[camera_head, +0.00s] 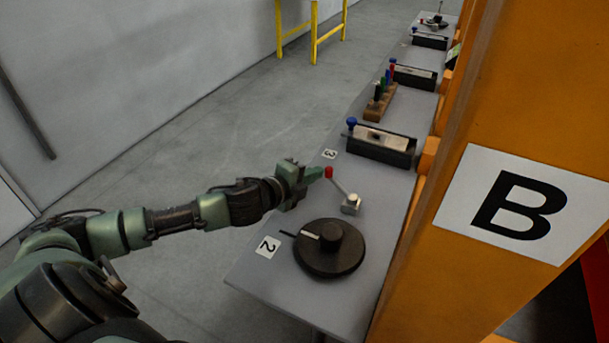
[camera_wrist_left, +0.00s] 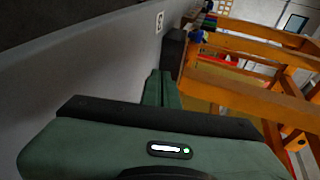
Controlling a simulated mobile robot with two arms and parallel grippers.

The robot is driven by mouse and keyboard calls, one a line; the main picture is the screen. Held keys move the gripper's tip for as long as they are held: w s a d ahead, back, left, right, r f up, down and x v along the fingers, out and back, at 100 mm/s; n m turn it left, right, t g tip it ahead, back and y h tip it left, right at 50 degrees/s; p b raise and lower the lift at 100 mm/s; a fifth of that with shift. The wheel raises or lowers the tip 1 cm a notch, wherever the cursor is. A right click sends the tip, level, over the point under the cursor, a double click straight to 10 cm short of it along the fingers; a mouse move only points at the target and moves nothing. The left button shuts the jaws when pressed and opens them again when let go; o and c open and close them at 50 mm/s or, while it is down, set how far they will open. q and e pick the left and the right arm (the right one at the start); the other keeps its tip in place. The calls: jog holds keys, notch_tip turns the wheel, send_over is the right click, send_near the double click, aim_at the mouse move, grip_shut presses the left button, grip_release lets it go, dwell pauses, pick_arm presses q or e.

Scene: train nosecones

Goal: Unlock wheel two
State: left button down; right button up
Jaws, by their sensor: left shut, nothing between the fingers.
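Wheel two is a dark round wheel (camera_head: 347,262) with a raised hub, lying flat near the front end of the grey table, beside a label reading 2 (camera_head: 268,247). Just behind it a small lever with a red knob (camera_head: 329,172) leans to the left from a pale base (camera_head: 351,204). My left gripper (camera_head: 318,174) is shut and empty, with its tips beside the red knob; I cannot tell whether they touch it. Its closed fingers also show in the left wrist view (camera_wrist_left: 162,88), where wheel and lever are hidden. My right gripper is not in view.
The grey table (camera_head: 270,287) runs back along an orange frame marked B (camera_head: 520,205). Further back stand a dark box with a blue knob (camera_head: 382,146) and a wooden rack of coloured handles (camera_head: 380,104). The floor left of the table is clear up to a yellow stand (camera_head: 314,30).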

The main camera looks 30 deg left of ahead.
aim_at(329, 167)
pick_arm(q)
jog(key=w+d+h+p, duration=0.1)
jog(key=w+d+r+m+p, duration=0.1)
jog(key=w, duration=0.1)
jog(key=shift+m+h, duration=0.3)
jog(key=shift+h, duration=0.1)
jog(key=shift+w+f+p, duration=0.15)
jog(key=shift+w+p, duration=0.1)
jog(key=shift+p, duration=0.15)
jog(key=shift+w, duration=0.25)
jog(key=shift+w+d+f+p, duration=0.1)
jog(key=shift+w+d+p, duration=0.1)
jog(key=shift+w+p, duration=0.2)
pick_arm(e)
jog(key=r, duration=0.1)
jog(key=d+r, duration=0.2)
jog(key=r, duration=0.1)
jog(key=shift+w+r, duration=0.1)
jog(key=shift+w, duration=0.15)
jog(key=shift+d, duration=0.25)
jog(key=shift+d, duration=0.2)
